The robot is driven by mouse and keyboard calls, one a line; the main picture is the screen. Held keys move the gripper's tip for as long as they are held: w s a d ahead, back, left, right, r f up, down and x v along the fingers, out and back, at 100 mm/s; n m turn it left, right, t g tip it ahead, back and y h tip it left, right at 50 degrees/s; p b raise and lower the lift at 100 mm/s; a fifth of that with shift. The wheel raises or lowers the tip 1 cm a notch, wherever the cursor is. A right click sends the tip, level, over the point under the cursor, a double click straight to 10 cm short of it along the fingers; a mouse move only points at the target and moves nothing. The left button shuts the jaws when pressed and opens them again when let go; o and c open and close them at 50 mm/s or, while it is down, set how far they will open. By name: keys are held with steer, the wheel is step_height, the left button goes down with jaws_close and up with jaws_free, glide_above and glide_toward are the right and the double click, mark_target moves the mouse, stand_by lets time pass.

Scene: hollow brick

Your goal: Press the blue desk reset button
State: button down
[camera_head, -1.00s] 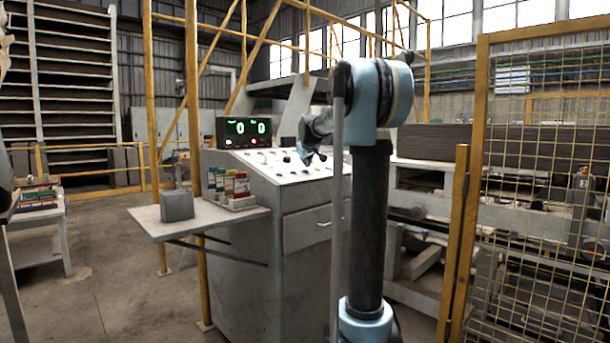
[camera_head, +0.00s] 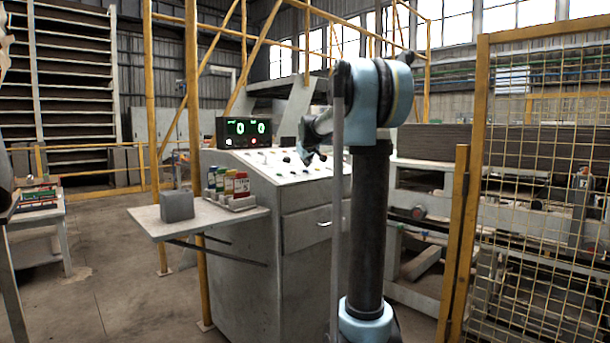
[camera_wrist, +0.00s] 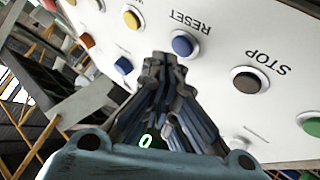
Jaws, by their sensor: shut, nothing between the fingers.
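The blue button (camera_wrist: 183,43) marked RESET sits on the white panel of the control desk (camera_wrist: 217,48) in the wrist view. It is round in a pale ring. My gripper (camera_wrist: 165,62) is shut and empty, its tips just below and left of this button in the picture; I cannot tell whether they touch it. In the head view my gripper (camera_head: 307,157) is over the sloping top of the desk (camera_head: 250,230). The button cannot be made out there.
A brown STOP button (camera_wrist: 247,80) and a green button (camera_wrist: 312,122) lie to the right; another blue button (camera_wrist: 124,65) is left. A lit display (camera_head: 244,130) stands behind the desk top. A side shelf (camera_head: 155,221) holds a grey block (camera_head: 177,206) and bottles (camera_head: 228,184).

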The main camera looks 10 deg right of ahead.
mark_target(308, 174)
steer(key=shift+f, duration=0.1)
stand_by(0.3)
steer(key=shift+w+f, duration=0.1)
steer(key=shift+f, duration=0.15)
steer(key=shift+a+f, duration=0.1)
steer(key=shift+f, duration=0.25)
stand_by(0.8)
steer(key=shift+r, duration=0.15)
stand_by(0.3)
steer(key=shift+r, duration=0.65)
steer(key=shift+r, duration=0.1)
steer(key=r, duration=0.1)
steer(key=s+r, duration=0.1)
steer(key=r, duration=0.1)
steer(key=d+r, duration=0.1)
steer(key=shift+s+r, duration=0.15)
steer(key=shift+r, duration=0.15)
stand_by(0.5)
